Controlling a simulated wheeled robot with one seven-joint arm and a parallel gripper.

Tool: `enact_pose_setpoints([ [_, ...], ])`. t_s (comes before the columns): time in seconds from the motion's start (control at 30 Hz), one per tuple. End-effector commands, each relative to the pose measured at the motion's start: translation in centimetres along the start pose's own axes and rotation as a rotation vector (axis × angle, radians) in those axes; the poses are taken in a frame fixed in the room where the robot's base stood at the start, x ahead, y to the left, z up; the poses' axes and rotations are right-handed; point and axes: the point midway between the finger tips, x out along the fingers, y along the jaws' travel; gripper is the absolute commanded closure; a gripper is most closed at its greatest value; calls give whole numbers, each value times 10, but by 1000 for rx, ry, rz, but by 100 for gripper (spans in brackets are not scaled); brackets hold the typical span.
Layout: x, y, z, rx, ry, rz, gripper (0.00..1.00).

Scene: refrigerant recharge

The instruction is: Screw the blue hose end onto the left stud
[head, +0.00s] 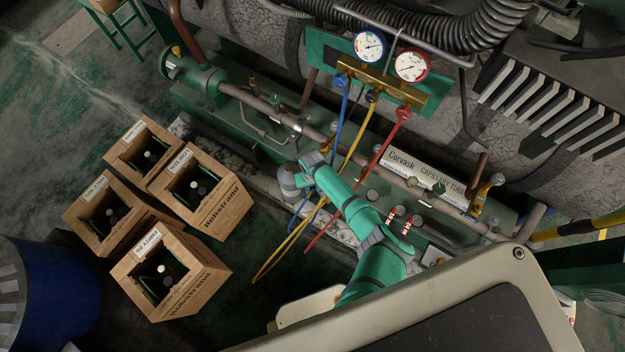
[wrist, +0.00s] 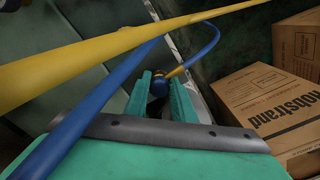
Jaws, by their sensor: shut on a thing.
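The blue hose (head: 342,112) hangs from the gauge manifold (head: 380,83) and passes behind my arm in the head view. In the wrist view, my gripper (wrist: 166,92) is shut on the blue hose end (wrist: 159,86), which sits between the two green fingers with a brass part beside it. The blue hose (wrist: 92,105) loops across that view. In the head view my fingers are hidden behind my wrist. A brass fitting (head: 327,146) stands on the pipe up and right of my wrist; I cannot tell whether it is the left stud.
The yellow hose (head: 358,135) hangs close to my wrist and crosses the wrist view (wrist: 120,42). The red hose (head: 388,143) hangs to the right. Wooden crates (head: 215,192) with bottles stand on the floor at left. A blue drum (head: 50,295) is at lower left.

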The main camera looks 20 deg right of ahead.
Motion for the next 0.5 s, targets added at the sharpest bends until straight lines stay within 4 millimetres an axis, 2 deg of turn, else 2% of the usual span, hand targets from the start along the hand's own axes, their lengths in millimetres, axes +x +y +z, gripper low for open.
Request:
enact_pose_setpoints([
  [0.23,3,-2,4,240,-10,2,99],
  [0.5,3,-1,4,285,-9,4,99],
])
